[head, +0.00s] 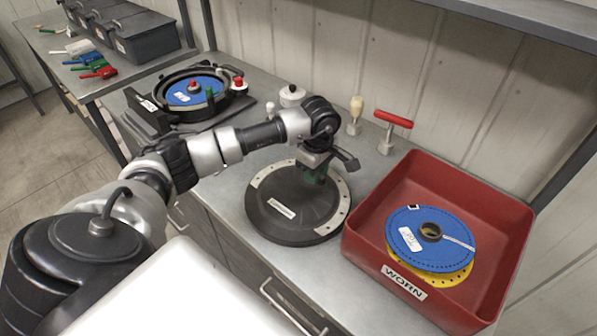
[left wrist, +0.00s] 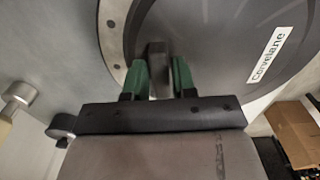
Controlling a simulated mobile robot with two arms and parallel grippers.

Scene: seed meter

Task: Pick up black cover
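The black cover (head: 275,222) is a dark round disc with a pale, holed rim strip and a white label. It lies flat on the grey workbench. The left wrist view shows its surface, label and raised grey handle (left wrist: 158,68). My left gripper (head: 315,177) reaches down over the cover. In the left wrist view its green fingers (left wrist: 160,78) stand on both sides of the handle, with no clear gap, so it looks shut on it. My right gripper is not in view.
A red bin (head: 365,232) marked WORN, holding blue and yellow discs (head: 440,255), stands close right of the cover. A black seed meter housing (head: 160,110) with a blue disc sits behind left. A red-handled tool (head: 393,120) and a small white pot (head: 291,95) stand behind.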

